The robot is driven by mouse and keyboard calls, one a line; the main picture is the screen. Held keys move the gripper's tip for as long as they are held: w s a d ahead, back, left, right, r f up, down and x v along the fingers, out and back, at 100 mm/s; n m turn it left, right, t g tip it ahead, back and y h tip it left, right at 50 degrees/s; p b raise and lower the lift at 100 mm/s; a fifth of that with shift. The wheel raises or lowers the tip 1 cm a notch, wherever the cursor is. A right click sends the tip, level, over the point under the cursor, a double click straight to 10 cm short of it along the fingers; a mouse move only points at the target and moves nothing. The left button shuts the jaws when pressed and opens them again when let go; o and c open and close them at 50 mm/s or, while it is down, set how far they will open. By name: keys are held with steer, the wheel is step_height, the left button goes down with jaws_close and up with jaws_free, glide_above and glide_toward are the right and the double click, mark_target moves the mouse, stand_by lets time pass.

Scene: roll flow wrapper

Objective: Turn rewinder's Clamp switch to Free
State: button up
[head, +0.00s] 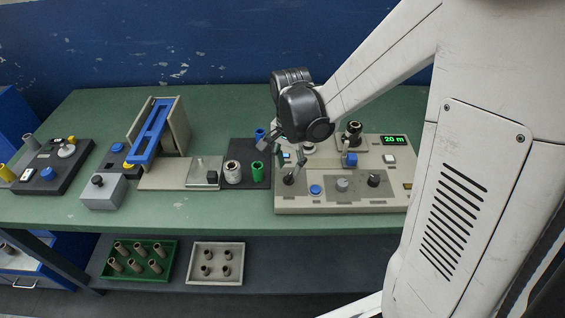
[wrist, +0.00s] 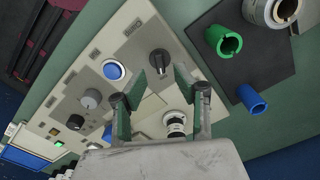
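The rewinder appears to be the beige panel unit (head: 330,207) at the right of the bench, with a lit "20 m" display. A black rotary switch (wrist: 160,61) with a pale pointer mark sits at one end of its panel. In the wrist view my gripper (wrist: 162,80) is open, its two fingertips apart near this switch, with nothing held. Contact cannot be told.
On the same panel are a blue button (head: 315,190), a grey knob (head: 342,185) and a black knob (head: 374,180). A dark mat left of it holds a green spool (head: 258,170) and a white roll (head: 232,172). Trays of cores (head: 215,280) lie on the lower shelf.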

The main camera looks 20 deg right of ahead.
mark_target(289, 176)
steer(key=shift+f, duration=2.15)
jaws_close()
